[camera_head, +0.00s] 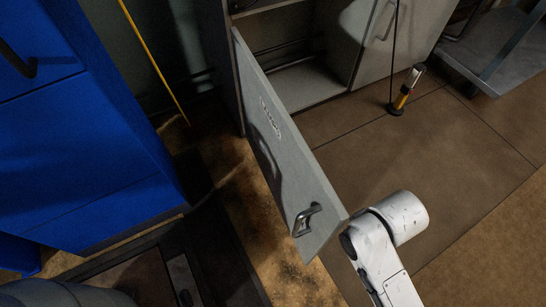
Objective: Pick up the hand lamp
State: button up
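A small yellow and black upright object, which looks like the hand lamp (403,93), stands on the brown tiled floor near the upper right. It has a dark round base, and a thin dark line rises from beside it. It is in front of the grey cabinet. A white, scuffed part of my arm shows at the lower right, well apart from the lamp. My gripper is not in the picture, so its state does not show.
A grey cabinet door (280,140) with a metal handle stands open, close to my arm. The cabinet (375,45) is behind it. Blue cabinets (85,150) fill the left, near a leaning yellow pole (153,60). A metal bench (505,55) is at upper right. Floor between arm and lamp is clear.

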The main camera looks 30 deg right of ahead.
aim_at(395, 108)
jog(key=z, duration=1.3)
